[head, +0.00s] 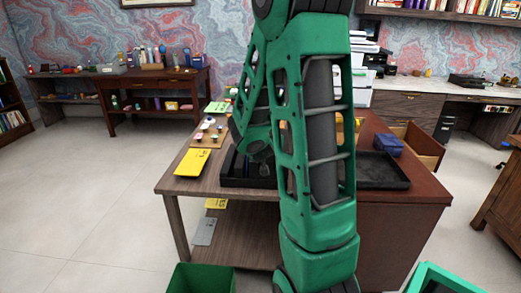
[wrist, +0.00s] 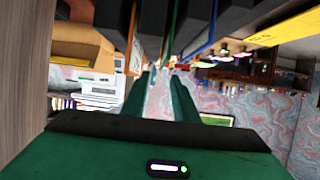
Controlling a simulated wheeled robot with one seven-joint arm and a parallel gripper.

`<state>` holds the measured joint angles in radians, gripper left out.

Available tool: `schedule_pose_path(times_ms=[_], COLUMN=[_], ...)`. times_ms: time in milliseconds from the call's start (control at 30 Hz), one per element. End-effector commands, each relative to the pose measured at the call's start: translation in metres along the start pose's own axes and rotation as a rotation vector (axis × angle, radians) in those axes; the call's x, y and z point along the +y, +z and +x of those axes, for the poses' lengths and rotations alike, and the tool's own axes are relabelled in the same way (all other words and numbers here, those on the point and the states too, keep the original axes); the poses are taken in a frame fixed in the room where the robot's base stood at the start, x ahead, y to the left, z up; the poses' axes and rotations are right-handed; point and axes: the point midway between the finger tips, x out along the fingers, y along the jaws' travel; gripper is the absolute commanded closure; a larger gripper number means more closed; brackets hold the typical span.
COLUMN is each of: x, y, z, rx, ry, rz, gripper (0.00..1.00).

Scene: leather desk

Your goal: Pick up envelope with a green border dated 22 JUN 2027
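My gripper (wrist: 163,78) shows in the wrist view, its two green fingers apart with empty space between them. Beyond the fingertips, thin upright items stand edge-on between dark dividers (wrist: 235,20). One has a green edge (wrist: 173,25), roughly in line with the finger gap; it may be the green-bordered envelope, but no date is readable. An orange-edged item (wrist: 134,40) and a blue-edged item (wrist: 211,35) stand on either side. No contact with the fingers is visible. In the head view my arm hides the fingertips and most of these items, above a black tray (head: 232,181).
The desk (head: 180,183) also holds a yellow envelope (head: 192,162) at its left edge, a board with small knobbed items (head: 207,137), a second black tray (head: 385,172) and a blue box (head: 388,145). A green bin (head: 200,280) stands on the floor in front.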

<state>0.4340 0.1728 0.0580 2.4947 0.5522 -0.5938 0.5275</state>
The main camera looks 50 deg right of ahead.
Motion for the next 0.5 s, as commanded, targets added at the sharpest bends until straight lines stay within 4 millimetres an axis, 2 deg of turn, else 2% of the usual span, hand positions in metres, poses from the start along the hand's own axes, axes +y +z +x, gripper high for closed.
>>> schedule_pose_path(times_ms=[300, 500], x=[-0.001, -0.002], y=[0.0, -0.001], z=[0.043, 0.056], rx=[0.001, 0.002], ry=[-0.001, -0.001], rz=[0.001, 0.0], gripper=[0.73, 0.73])
